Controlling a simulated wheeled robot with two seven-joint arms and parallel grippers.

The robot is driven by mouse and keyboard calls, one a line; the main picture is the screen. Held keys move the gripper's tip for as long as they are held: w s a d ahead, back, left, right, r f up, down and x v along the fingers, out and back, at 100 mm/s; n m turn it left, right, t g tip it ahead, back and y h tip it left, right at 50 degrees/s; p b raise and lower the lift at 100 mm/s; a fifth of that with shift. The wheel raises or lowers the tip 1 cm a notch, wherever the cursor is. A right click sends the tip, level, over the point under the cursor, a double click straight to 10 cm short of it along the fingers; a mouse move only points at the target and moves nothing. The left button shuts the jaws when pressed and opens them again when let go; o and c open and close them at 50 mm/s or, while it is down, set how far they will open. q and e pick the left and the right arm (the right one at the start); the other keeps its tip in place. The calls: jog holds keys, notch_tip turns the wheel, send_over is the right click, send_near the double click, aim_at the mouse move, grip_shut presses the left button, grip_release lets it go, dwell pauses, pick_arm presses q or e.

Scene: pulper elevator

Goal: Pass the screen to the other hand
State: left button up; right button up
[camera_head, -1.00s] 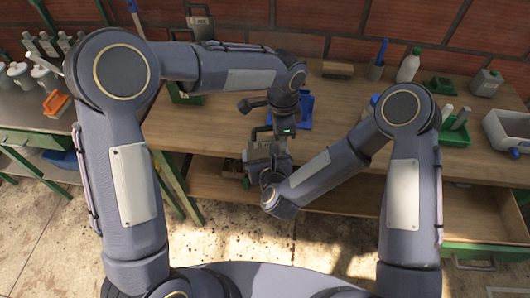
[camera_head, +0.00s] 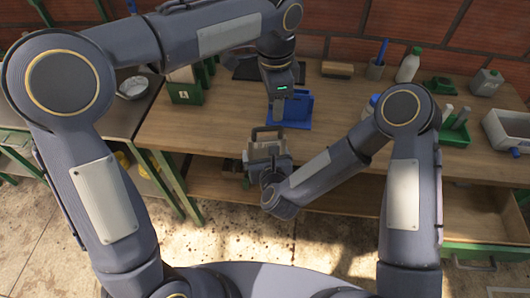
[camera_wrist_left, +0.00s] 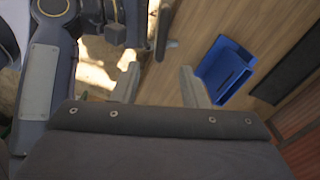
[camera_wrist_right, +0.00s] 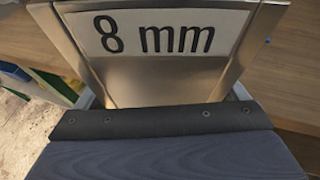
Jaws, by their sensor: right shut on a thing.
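The screen (camera_head: 266,151) is a grey metal piece with a dark handle frame on top, in front of the bench edge in the head view. My right gripper (camera_head: 267,168) is shut on it. In the right wrist view, the screen's steel plate (camera_wrist_right: 150,80) fills the top and carries an "8 mm" label. My left gripper (camera_head: 278,110) hangs above and behind the screen, pointing down, apart from it. In the left wrist view, its two fingers (camera_wrist_left: 160,85) are spread with nothing between them. The right fingertips are hidden behind the plate.
A blue holder (camera_head: 297,108) stands on the wooden bench (camera_head: 215,130), just behind my left gripper. A green box (camera_head: 184,88) is to the left. A white bottle (camera_head: 408,65), a cup and green trays stand right. An open drawer (camera_head: 480,210) juts out at right.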

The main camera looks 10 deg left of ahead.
pick_arm(q)
jog(key=s+a+r+n+t+h, duration=0.2)
jog(key=s+a+n, duration=0.4)
jog(key=s+a, duration=0.5)
jog(key=s+a+f+n+t, duration=0.1)
jog(key=s+a+f+n, duration=0.1)
jog(key=s+n, duration=0.3)
jog(key=s+a+f+n+t+h, duration=0.1)
jog(key=s+a+f+n+t, duration=0.1)
jog(key=s+a+f+n, duration=0.1)
jog(key=shift+s+a+f+n+h, duration=0.25)
jog(key=shift+s+f+n, duration=0.65)
jog(key=shift+s, duration=0.95)
jog(key=shift+r, duration=0.15)
